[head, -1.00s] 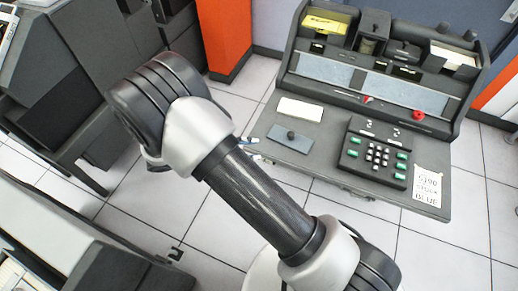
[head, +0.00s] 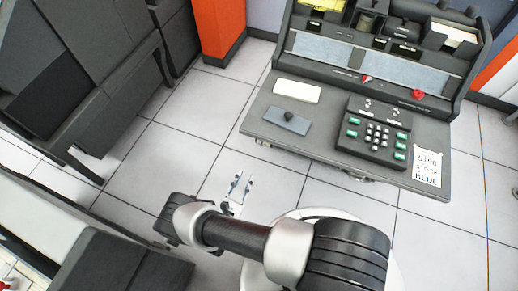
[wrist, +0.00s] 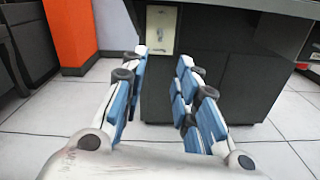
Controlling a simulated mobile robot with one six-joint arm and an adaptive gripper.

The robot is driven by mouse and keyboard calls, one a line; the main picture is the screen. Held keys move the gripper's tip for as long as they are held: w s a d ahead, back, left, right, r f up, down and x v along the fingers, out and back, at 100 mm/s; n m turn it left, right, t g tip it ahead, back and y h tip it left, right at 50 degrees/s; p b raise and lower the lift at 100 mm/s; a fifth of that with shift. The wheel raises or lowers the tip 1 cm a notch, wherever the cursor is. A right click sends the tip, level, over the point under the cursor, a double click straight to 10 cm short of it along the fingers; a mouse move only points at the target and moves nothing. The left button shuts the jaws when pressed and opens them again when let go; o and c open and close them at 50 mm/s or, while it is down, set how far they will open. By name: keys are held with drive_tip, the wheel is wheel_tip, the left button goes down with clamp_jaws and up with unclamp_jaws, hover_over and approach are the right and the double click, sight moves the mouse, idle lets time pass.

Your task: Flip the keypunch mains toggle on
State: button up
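The keypunch (head: 255,125) is a dark grey desk unit at the upper right of the head view. A pale plate (wrist: 162,28) with small dark marks is on its dark front under the top in the wrist view. I cannot tell whether the mains toggle is on that plate. A small red-and-white switch (head: 366,79) and a red knob (head: 418,94) sit on the upper panel. My gripper (head: 239,187) is over the floor in front of the desk, below the desktop's left part. In the wrist view my gripper (wrist: 161,62) is open and empty, its blue-padded fingers apart and apart from the plate.
A black keypad (head: 374,137) with green keys, a pale card (head: 297,92) and a paper note (head: 427,166) lie on the desktop. An orange pillar (head: 222,30) and dark cabinets (head: 100,60) stand left. Tiled floor (head: 180,150) between them is clear.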

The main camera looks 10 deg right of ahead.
drive_tip(key=b+x, duration=0.2)
drive_tip(key=x, duration=1.3)
drive_tip(key=shift+c, duration=0.2)
clamp_jaws()
